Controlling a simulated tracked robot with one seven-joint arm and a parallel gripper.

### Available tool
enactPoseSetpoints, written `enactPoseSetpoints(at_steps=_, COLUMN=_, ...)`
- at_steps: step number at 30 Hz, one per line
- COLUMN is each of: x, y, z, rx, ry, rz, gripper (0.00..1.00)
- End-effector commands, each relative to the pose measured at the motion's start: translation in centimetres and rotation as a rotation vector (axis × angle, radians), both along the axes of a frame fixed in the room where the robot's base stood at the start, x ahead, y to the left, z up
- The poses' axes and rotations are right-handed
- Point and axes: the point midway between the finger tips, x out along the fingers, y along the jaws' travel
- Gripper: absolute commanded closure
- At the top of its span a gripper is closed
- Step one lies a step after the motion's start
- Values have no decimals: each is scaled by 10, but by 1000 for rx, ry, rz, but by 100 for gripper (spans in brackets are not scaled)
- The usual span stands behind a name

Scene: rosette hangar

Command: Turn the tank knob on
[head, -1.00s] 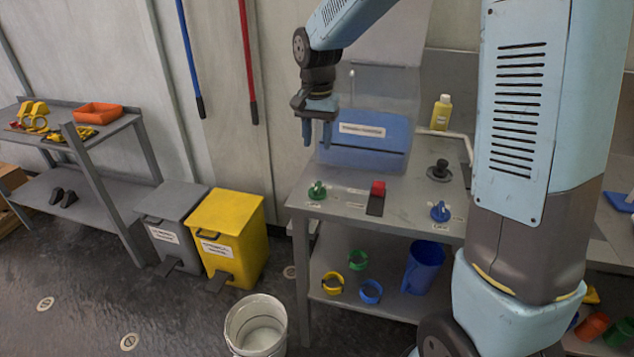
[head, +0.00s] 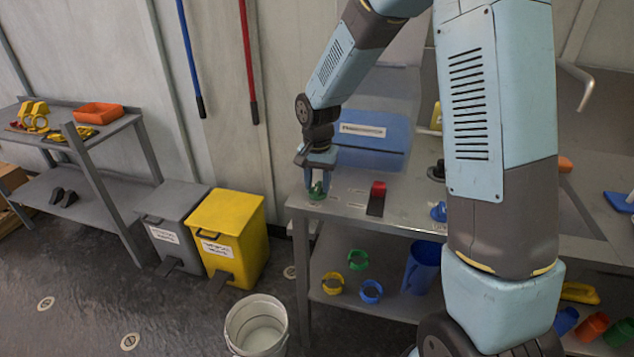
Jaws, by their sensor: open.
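On the grey bench top (head: 340,208) are a green knob (head: 317,192) at the left, a red switch (head: 378,189) in the middle, and a blue knob (head: 439,212) at the right, partly hidden by my arm. Their labels are too small to read, so I cannot tell which is the tank knob. My gripper (head: 317,184) points down over the green knob, open, with its fingers around or just beside it. Whether they touch it I cannot tell. A blue tank-like box (head: 368,148) with a label stands behind the knobs.
Black knob (head: 437,172) and yellow bottle (head: 436,118) are partly behind my arm. Yellow bin (head: 228,232) and grey bin (head: 172,225) stand left of the bench. A white bucket (head: 257,325) is in front. The shelf below holds colored rings and a blue jug (head: 421,266).

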Motion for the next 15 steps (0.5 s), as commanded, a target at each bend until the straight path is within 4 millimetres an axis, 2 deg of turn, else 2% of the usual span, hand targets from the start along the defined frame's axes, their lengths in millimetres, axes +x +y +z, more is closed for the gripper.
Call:
enactPoseSetpoints(at_steps=9, x=0, y=0, z=-2, rx=0, ry=0, rz=-1, gripper=61)
enactPoseSetpoints(at_steps=15, x=0, y=-1, z=-2, rx=0, ry=0, rz=-1, gripper=80)
